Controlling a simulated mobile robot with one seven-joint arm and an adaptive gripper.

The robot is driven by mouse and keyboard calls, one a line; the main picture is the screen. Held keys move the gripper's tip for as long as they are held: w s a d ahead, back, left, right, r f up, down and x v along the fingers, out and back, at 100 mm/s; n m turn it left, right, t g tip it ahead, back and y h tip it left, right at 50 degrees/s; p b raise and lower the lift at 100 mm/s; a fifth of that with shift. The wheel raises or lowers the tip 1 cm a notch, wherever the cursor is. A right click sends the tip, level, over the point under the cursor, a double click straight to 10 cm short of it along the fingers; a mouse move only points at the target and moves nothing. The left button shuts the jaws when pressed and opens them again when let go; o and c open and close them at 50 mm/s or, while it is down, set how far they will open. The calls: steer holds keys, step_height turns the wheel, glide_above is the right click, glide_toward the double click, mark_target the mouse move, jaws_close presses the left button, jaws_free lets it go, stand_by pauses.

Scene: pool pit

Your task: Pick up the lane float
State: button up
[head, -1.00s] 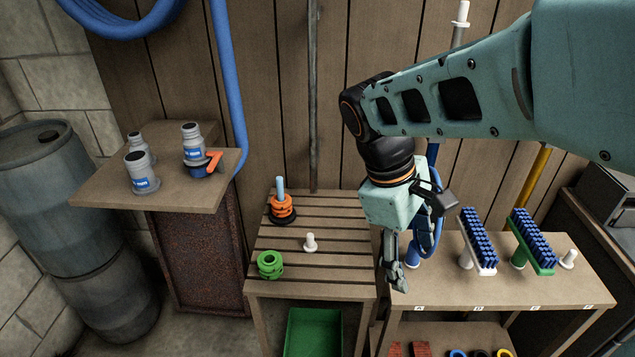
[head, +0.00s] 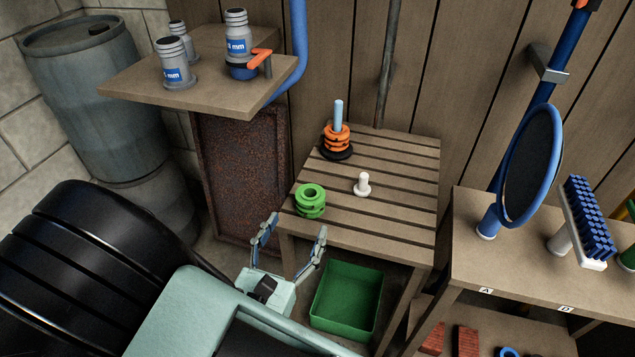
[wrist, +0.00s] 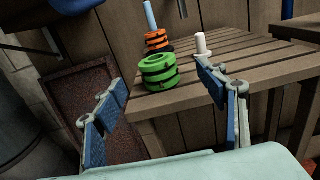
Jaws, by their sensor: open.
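A green ring-shaped lane float (head: 310,201) sits at the front left corner of a slatted table (head: 400,208). In the wrist view, the green float (wrist: 158,76) shows between my fingers and beyond them. Orange floats (head: 337,141) are stacked on a light blue peg at the table's back left, above a black ring; they also show in the wrist view (wrist: 157,40). My gripper (head: 296,230) is open and empty, in front of and below the green float, apart from it. Its fingers point toward the table.
A white peg (head: 362,185) stands right of the green float. A green bin (head: 346,298) sits below the slatted table. A shelf with grey bottles (head: 175,62) is at upper left. A table with a blue oval paddle (head: 530,165) and a brush (head: 588,220) is at right.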

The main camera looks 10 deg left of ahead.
mark_target(307, 203)
steer(key=shift+w+a+f+y, duration=0.2)
steer(key=shift+w+f+y, duration=0.05)
steer(key=shift+y, duration=0.05)
steer(key=w, duration=0.3)
steer(key=w+b, duration=0.1)
steer(key=w, duration=0.2)
steer(key=w+b, duration=0.1)
steer(key=w, duration=0.3)
steer(key=shift+d+f, duration=0.1)
steer(key=shift+d, duration=0.3)
steer(key=shift+c, duration=0.3)
steer(key=c, duration=1.2)
